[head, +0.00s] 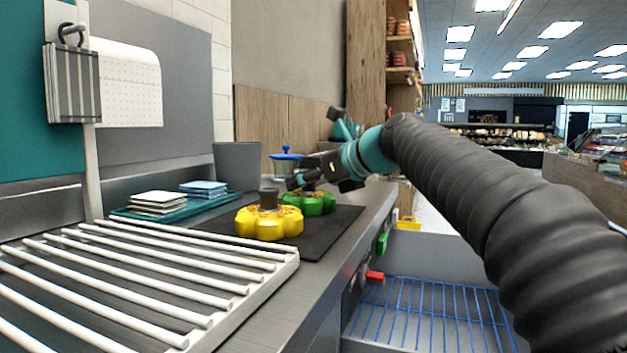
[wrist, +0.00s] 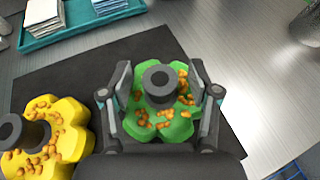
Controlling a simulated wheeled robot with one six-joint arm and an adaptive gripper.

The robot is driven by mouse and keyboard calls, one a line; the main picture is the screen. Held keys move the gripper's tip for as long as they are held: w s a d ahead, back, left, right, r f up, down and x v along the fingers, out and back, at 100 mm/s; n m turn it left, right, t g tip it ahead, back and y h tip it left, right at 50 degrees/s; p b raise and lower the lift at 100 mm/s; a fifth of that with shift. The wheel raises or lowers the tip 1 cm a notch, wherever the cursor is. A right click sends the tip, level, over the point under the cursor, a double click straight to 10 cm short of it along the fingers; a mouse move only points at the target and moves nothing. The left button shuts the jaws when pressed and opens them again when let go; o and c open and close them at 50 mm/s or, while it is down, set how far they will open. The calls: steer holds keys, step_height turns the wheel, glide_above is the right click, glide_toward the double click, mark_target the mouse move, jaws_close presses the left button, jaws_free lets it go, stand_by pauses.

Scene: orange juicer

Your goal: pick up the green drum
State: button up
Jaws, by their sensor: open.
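The green drum (head: 312,204) is a scalloped, flower-shaped piece with orange bits on top and a dark grey hub. It sits on a dark mat (head: 330,228) on the metal counter, just behind the yellow drum (head: 268,222). My gripper (head: 300,181) is open above the green drum in the head view and hides part of it. In the wrist view, the green drum (wrist: 155,104) lies between the two fingers of my gripper (wrist: 160,94), one on each side of its hub. I cannot tell if the fingers touch it. The yellow drum (wrist: 52,140) is at lower left.
A teal tray (head: 228,199) with white and blue stacks stands left of the drums. A grey bin (head: 238,165) and a blue-lidded pot (head: 286,160) stand behind. A white slatted rack (head: 130,275) fills the front left. Bare counter lies right of the mat in the wrist view.

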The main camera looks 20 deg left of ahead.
jaws_close()
steer(key=shift+s+d, duration=0.15)
steer(key=shift+d, duration=1.75)
steer(key=shift+s+d, duration=0.2)
steer(key=shift+d, duration=1.75)
steer(key=shift+s+d, duration=0.15)
steer(key=shift+d, duration=1.75)
jaws_free()
steer(key=shift+d, duration=0.1)
steer(key=v, duration=1.1)
steer(key=shift+s+d, duration=0.25)
steer(key=shift+d, duration=0.1)
